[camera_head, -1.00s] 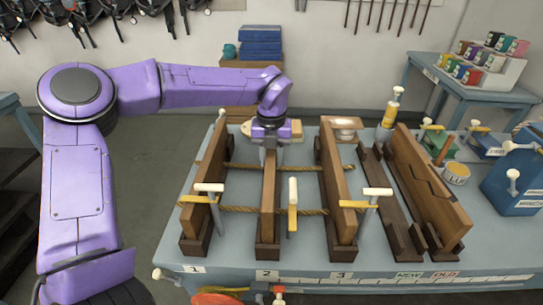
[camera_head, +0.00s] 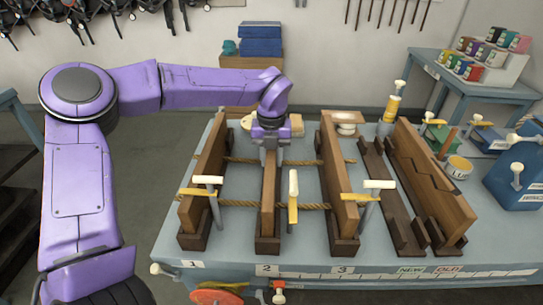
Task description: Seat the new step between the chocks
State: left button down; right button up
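The new step, a brown board (camera_head: 268,205), stands on edge in the dark chocks (camera_head: 267,246) at mark 2, between the boards at mark 1 (camera_head: 212,165) and mark 3 (camera_head: 338,180). It looks upright and low in the chocks; full contact at the bottom cannot be told. My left gripper (camera_head: 269,157) points down at the far end of the step, with its fingers around the top edge. Whether they press on the wood is too small to tell. My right gripper is out of view.
Ropes (camera_head: 238,161) run across the boards. White-handled tools (camera_head: 293,195) stand near them. The NEW rack (camera_head: 388,190) is empty; the OLD rack holds a notched board (camera_head: 435,185). A yellow bottle (camera_head: 391,108) and a blue box (camera_head: 518,180) are at right.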

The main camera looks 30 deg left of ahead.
pick_arm(q)
jog(key=shift+f+b, duration=0.45)
jog(key=shift+f, duration=0.2)
jog(key=c, duration=0.7)
grip_release()
jog(key=shift+c, duration=0.2)
notch_tip(320, 180, up, 11)
jog(key=shift+f+b, duration=0.15)
jog(key=shift+b, duration=0.25)
